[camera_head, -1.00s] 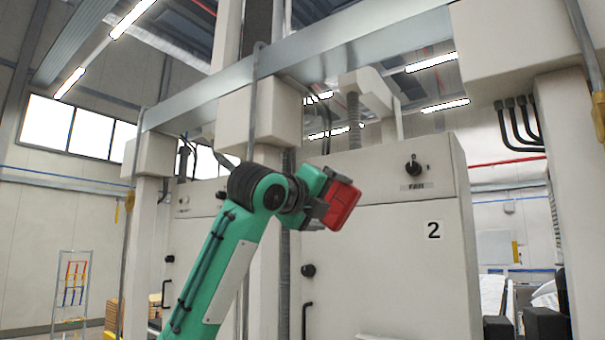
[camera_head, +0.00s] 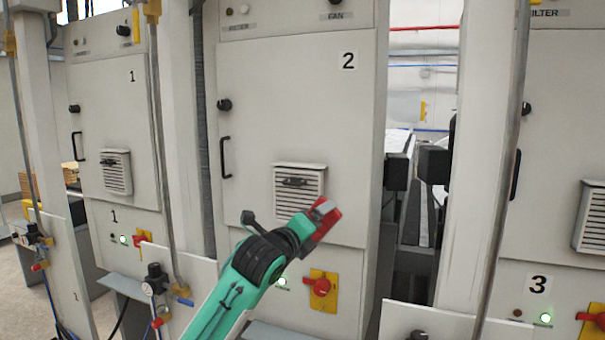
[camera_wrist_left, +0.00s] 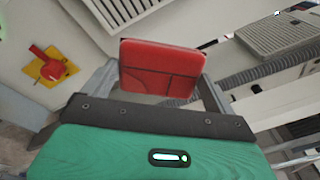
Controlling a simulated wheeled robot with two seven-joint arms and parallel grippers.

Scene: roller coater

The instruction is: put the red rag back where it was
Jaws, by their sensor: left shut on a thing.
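The red rag (camera_head: 322,222) is a folded red block held in my left gripper (camera_head: 318,216), in front of cabinet 2 (camera_head: 290,110) and just right of its louvred vent. In the left wrist view the rag (camera_wrist_left: 160,70) sits between the two fingers of my left gripper (camera_wrist_left: 158,85), which are shut on it. The arm comes up from the bottom of the head view. My right gripper is not in view.
Cabinet 2 has a vent (camera_head: 298,188) and a red rotary switch on a yellow plate (camera_head: 320,287). Cabinet 1 (camera_head: 110,120) is at left and cabinet 3 (camera_head: 555,170) at right. A post (camera_head: 478,170) stands before cabinet 3.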

